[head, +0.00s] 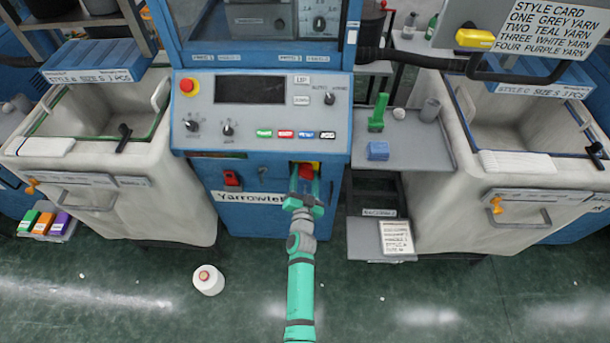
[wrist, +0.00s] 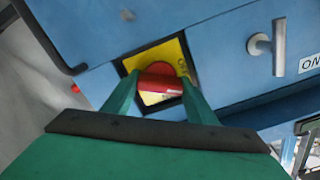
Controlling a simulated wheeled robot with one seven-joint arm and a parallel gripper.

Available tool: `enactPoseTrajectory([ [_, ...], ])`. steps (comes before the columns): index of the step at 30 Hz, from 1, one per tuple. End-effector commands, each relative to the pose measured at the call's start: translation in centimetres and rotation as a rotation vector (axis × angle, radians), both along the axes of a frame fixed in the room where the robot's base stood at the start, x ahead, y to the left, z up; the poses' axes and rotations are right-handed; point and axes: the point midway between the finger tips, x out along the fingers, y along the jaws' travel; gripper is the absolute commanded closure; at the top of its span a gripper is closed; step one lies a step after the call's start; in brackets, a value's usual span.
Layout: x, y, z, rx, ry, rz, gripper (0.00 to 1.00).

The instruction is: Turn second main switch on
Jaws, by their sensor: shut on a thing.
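The main switch is a red rotary knob (head: 306,170) on a yellow plate, low on the front of the blue machine, right of its nameplate. In the wrist view the red knob (wrist: 160,84) sits on the yellow plate (wrist: 178,58) inside a black frame. My gripper (head: 305,182) reaches up to it from below in the head view. In the wrist view its green fingers (wrist: 160,88) are on either side of the knob and shut on it. The fingers and arm cover part of the plate, and its lettering is not readable.
A second red switch (head: 232,178) is left of my gripper on the same machine. Above is a control panel (head: 256,110) with a red emergency button (head: 186,85). Open bins (head: 100,180) flank the machine.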

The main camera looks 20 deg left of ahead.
Motion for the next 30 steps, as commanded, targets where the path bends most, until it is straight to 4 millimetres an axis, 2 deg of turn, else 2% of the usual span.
enactPoseTrajectory([
  [21,0.06,-0.18,-0.10,0.646,0.187,-0.002,0.71],
  [30,0.12,-0.42,-0.14,0.864,0.248,-0.005,0.71],
])
